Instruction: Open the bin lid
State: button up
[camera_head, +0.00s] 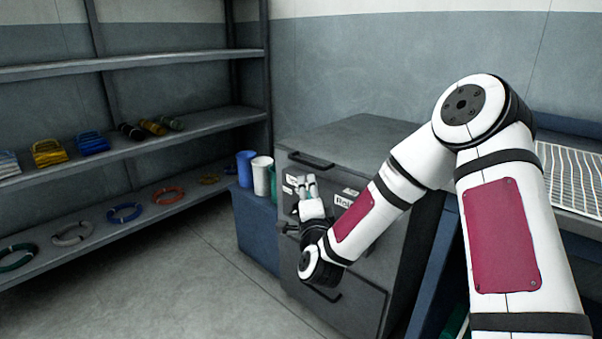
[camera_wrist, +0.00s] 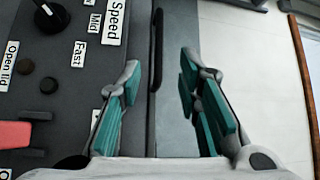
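A grey cabinet-like bin (camera_head: 345,138) stands right of centre in the head view, its top flat and shut. A dark bar handle (camera_head: 311,160) runs along its upper front edge. My gripper (camera_head: 306,186) is in front of the labelled front panel, just below that handle. In the wrist view my gripper (camera_wrist: 164,95) is open, its teal fingers apart with nothing held. The bar handle (camera_wrist: 157,48) shows ahead of the gap between them. The panel (camera_wrist: 60,75) carries labels reading "Speed", "Mid", "Fast" and "Open lid", plus dark knobs. My arm hides part of the front.
A lower handle (camera_head: 322,293) sits on the cabinet's lower front. A blue box (camera_head: 255,230) with cylinders stands to its left. Shelves (camera_head: 130,149) with coils and bundles line the left wall. A red part (camera_wrist: 15,134) is on the panel. The floor (camera_head: 200,285) is clear.

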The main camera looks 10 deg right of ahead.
aim_at(305, 163)
jog(key=w+b, duration=0.1)
jog(key=w, duration=0.3)
jog(key=w+d+r+b, duration=0.1)
jog(key=w, duration=0.4)
jog(key=w+d+b, duration=0.1)
jog(key=w, duration=0.3)
jog(key=shift+w+d+r, duration=0.15)
jog(key=shift+w+r, duration=0.1)
jog(key=shift+w, duration=0.1)
grip_shut()
